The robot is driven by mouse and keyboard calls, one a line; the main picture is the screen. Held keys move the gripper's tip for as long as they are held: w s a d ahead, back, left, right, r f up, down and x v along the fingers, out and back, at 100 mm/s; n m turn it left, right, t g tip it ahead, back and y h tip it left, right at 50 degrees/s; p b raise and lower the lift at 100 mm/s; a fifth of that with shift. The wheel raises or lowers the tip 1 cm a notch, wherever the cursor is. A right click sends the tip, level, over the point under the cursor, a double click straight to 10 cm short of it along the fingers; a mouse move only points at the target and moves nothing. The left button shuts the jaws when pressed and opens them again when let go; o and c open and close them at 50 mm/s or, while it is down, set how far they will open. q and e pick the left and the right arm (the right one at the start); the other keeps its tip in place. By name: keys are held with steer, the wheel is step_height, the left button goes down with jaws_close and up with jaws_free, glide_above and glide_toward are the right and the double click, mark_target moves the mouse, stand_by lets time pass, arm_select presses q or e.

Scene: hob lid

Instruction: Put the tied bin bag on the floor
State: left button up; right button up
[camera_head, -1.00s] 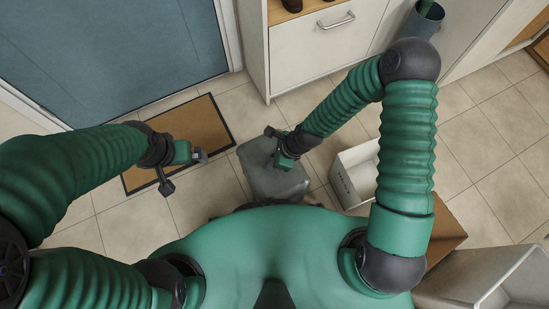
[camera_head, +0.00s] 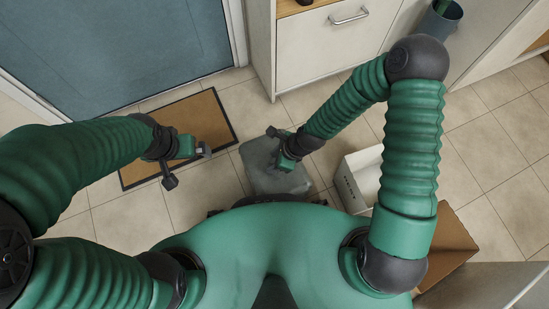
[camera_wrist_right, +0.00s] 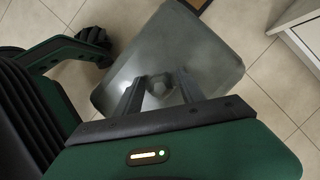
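The tied bin bag (camera_head: 264,181) is a grey, blocky, rumpled sack in front of my body, right of the door mat. In the right wrist view the bag (camera_wrist_right: 205,60) fills the middle, with its knot between the fingertips. My right gripper (camera_head: 280,148) is over the top of the bag, its fingers on either side of the knot, seemingly holding it. Whether the bag's underside touches the floor (camera_head: 210,190) is hidden. My left gripper (camera_head: 186,167) is open and empty, over the near right part of the mat.
A brown door mat (camera_head: 195,122) lies before the blue door (camera_head: 100,50). A white open bin (camera_head: 366,172) stands right of the bag, with a brown box (camera_head: 452,250) nearer me. A white cabinet (camera_head: 320,55) is behind the bag. Tiles are bare beyond the bin.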

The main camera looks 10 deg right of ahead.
steer(key=shift+d, duration=0.1)
steer(key=s+d+r+n+h+p, duration=0.1)
steer(key=d+r+n+p, duration=0.1)
steer(key=d+r+n, duration=0.3)
steer(key=s+d+r+n+h+p, duration=0.1)
steer(key=d+r+n+p, duration=0.2)
steer(key=r+n, duration=0.6)
steer(key=s+d+r+n+t+h+p, duration=0.1)
steer(key=d+r+n, duration=0.6)
steer(key=r, duration=0.7)
steer(key=shift+s+d+n+h+p, duration=0.3)
steer(key=shift+d+h+p, duration=0.3)
steer(key=shift+p, duration=0.3)
